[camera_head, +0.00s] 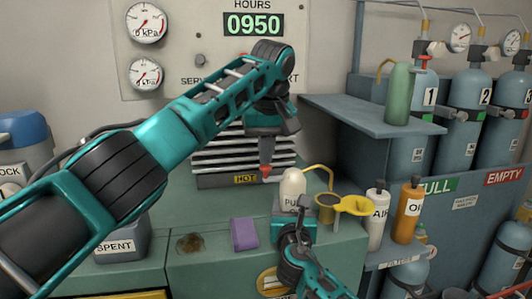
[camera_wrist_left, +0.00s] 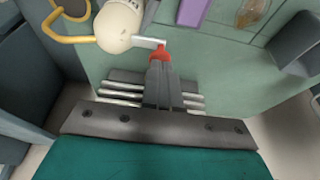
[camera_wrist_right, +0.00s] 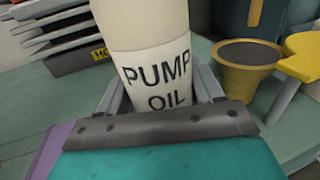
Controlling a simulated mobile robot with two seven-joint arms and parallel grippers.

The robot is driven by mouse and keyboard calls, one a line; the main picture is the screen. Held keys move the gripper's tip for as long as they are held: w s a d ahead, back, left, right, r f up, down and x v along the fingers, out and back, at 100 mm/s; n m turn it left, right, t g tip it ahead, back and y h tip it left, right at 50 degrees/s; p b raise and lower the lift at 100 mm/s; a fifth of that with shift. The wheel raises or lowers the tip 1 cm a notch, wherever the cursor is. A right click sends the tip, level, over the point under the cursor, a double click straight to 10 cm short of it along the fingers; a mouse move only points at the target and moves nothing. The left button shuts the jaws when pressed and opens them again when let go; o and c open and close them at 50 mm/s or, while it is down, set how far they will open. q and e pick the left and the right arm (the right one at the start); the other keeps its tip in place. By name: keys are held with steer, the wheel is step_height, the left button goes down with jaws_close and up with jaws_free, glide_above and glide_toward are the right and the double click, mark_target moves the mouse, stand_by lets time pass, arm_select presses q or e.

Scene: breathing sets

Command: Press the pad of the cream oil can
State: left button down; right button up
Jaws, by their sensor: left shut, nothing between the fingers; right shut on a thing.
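The cream oil can (camera_head: 292,187), labelled PUMP OIL, stands upright on the green bench top. Its label fills the middle of the right wrist view (camera_wrist_right: 150,70). A red pad (camera_head: 266,172) sticks out on a short lever at the can's left; it also shows in the left wrist view (camera_wrist_left: 161,53). My left gripper (camera_head: 266,163) is shut and empty, its fingertips pointing down at the red pad. They look to be at or just above it; contact is hard to judge. My right gripper (camera_wrist_right: 165,95) is shut around the can's body from the front.
A yellow cup (camera_head: 325,210) and yellow funnel piece stand right of the can. A white AIR bottle (camera_head: 377,218) and orange bottle (camera_head: 408,210) are farther right. A purple block (camera_head: 244,234) lies to the left. A ribbed HOT heater (camera_head: 225,160) is behind.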

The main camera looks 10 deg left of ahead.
mark_target(265, 168)
arm_select(q)
steer(key=shift+f, duration=0.25)
steer(key=shift+s+f, duration=0.1)
steer(key=shift+f, duration=1.25)
steer(key=shift+r, duration=0.1)
steer(key=w+a+v, duration=0.1)
steer(key=v, duration=1.3)
steer(key=shift+d+r, duration=0.3)
steer(key=shift+r, duration=0.2)
steer(key=shift+a+r, duration=0.2)
steer(key=shift+r, duration=0.65)
